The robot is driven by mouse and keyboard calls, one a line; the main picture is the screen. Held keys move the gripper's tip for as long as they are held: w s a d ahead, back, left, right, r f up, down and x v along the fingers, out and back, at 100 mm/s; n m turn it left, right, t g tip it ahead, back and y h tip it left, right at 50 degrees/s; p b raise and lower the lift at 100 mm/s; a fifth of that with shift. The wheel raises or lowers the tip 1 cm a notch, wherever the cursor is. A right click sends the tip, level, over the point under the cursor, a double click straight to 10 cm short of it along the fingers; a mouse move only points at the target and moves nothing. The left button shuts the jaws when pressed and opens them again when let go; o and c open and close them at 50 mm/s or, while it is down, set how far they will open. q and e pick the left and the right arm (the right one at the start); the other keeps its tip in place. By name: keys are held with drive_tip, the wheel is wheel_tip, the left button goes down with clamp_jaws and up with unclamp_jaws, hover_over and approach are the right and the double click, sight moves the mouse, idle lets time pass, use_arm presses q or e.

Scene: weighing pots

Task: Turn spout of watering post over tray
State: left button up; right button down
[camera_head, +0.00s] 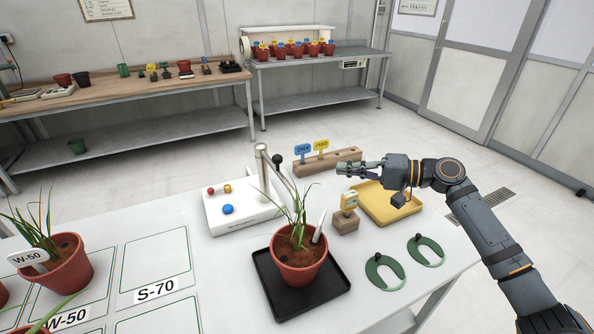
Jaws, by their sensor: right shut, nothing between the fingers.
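The watering post (263,176) is a silver upright on a white base (232,212) with red, yellow and blue buttons. Its thin spout (287,179), with a black knob (277,159) near the top, angles down to the right, and its lower end is partly behind plant leaves. A black tray (270,286) lies in front, holding a terracotta pot (299,272) with a grassy plant and a white label. My right gripper (341,168) is shut and empty, to the right of the post and apart from it, above the table near a wooden block. My left gripper is out of view.
A yellow tray (412,208) lies under my right arm. A wooden block (329,161) holds DRY and FEED tags. A small tagged block (345,222) and two green collars (385,273) lie right of the black tray. Potted plants (68,265) stand at left on marked squares.

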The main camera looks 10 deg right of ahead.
drive_tip(key=p, duration=0.2)
approach(275, 169)
drive_tip(key=w, duration=0.3)
drive_tip(key=a, duration=0.2)
drive_tip(key=s+a+f+p, duration=0.1)
drive_tip(key=shift+a+f, duration=0.15)
drive_tip(key=shift+a, duration=0.15)
drive_tip(key=shift+s+a+f+p, duration=0.15)
drive_tip(key=shift+s+a+p, duration=0.25)
drive_tip(key=shift+a, duration=0.2)
